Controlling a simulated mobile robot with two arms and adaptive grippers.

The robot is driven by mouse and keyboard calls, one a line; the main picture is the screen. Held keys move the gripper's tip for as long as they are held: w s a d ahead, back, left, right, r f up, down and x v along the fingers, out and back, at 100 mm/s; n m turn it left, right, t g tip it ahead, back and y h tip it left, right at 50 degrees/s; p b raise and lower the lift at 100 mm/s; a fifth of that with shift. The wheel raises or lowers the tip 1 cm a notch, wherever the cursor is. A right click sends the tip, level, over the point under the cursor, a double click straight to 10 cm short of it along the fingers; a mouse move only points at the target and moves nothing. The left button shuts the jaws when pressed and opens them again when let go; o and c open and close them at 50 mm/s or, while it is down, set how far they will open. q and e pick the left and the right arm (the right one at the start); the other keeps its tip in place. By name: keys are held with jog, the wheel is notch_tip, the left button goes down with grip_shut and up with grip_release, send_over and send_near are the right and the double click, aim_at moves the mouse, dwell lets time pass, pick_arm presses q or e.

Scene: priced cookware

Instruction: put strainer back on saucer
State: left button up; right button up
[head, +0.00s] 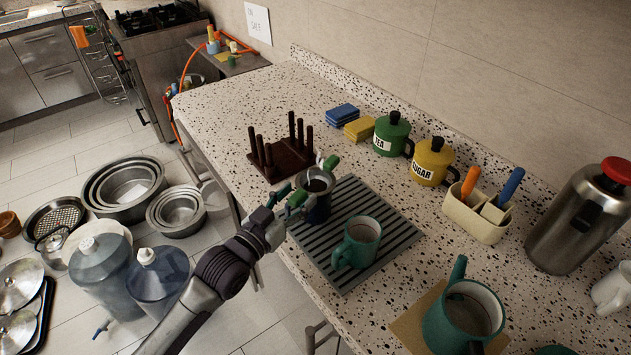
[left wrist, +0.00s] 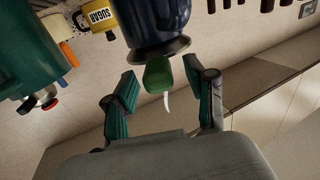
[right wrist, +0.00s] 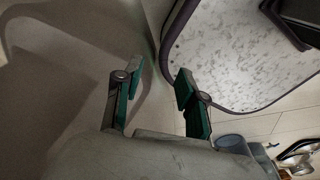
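A dark blue mug (head: 318,209) stands at the back left corner of the striped grey mat and also shows in the left wrist view (left wrist: 158,20). What looks like the strainer (head: 317,184) rests on its top, with a dark rim and a green handle (left wrist: 158,74) with a thin white tip. My left gripper (head: 288,203) is open at the mug's left side, also in the left wrist view (left wrist: 163,98). The handle points between its fingers with gaps on both sides. My right gripper (right wrist: 157,90) is open and empty, away from the mug. I cannot make out a saucer.
A teal mug (head: 358,244) stands on the mat (head: 395,222) right of the blue mug. A dark peg rack (head: 279,160) is close behind. A larger green vessel (head: 463,315) stands in front right. Canisters (head: 391,136) and a steel flask (head: 578,222) line the wall.

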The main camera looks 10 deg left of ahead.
pick_arm(q)
grip_shut()
jog(key=shift+r, duration=0.15)
